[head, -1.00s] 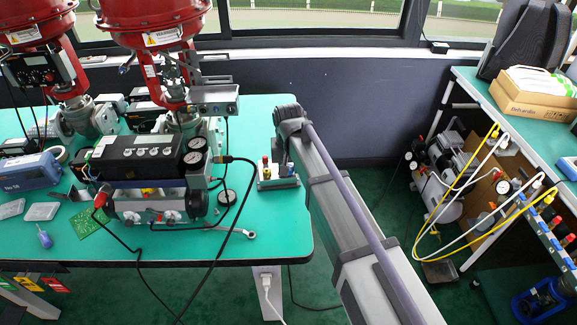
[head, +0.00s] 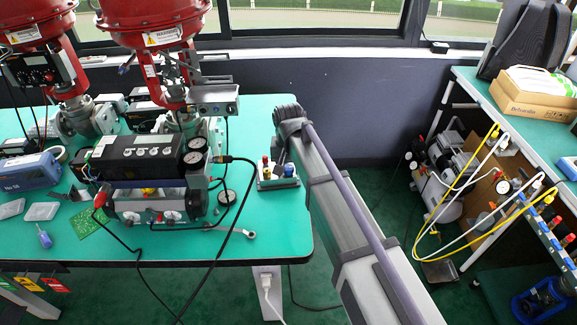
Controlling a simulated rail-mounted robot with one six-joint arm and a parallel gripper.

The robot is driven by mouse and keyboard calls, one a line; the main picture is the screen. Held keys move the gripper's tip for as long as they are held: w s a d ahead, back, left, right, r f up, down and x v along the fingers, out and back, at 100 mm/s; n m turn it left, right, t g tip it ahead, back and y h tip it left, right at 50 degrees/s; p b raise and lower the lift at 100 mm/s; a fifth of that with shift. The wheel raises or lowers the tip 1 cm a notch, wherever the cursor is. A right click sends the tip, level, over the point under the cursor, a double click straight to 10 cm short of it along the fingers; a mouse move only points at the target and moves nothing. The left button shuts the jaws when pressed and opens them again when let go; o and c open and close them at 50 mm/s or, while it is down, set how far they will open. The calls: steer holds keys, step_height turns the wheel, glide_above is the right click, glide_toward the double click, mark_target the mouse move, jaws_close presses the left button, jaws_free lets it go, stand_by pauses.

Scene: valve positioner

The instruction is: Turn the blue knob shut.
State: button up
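A small valve block (head: 278,183) stands near the right edge of the green table, with a red-and-yellow knob (head: 266,168) on its left. A blue knob (head: 288,170) shows on the right of the same block. My gripper (head: 282,157) is at the end of my arm, just above and behind the block, pointing down close to the blue knob. Its fingers are small and dark here. I cannot tell whether they touch the knob or how far apart they are. The knob's angle is too small to read.
A black positioner with gauges (head: 150,158) stands left of the block on the green table (head: 280,238). A black cable (head: 222,250) runs between them over the table's front edge. A wrench (head: 232,231) lies in front. Red valve actuators (head: 155,20) rise behind.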

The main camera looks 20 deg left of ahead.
mark_target(289, 167)
steer(key=shift+r, duration=0.1)
step_height(289, 167, up, 11)
steer(key=p, duration=1.1)
steer(key=shift+f, duration=0.2)
steer(key=s+d+m, duration=0.1)
steer(key=s+d, duration=0.3)
steer(key=d, duration=0.8)
steer(key=s+d+m, duration=0.1)
steer(key=s+d, duration=0.4)
steer(key=d, duration=0.7)
steer(key=s+d, duration=0.4)
steer(key=d, duration=0.9)
steer(key=shift+s+m, duration=0.25)
steer(key=shift+m, duration=0.15)
steer(key=shift+a, duration=0.1)
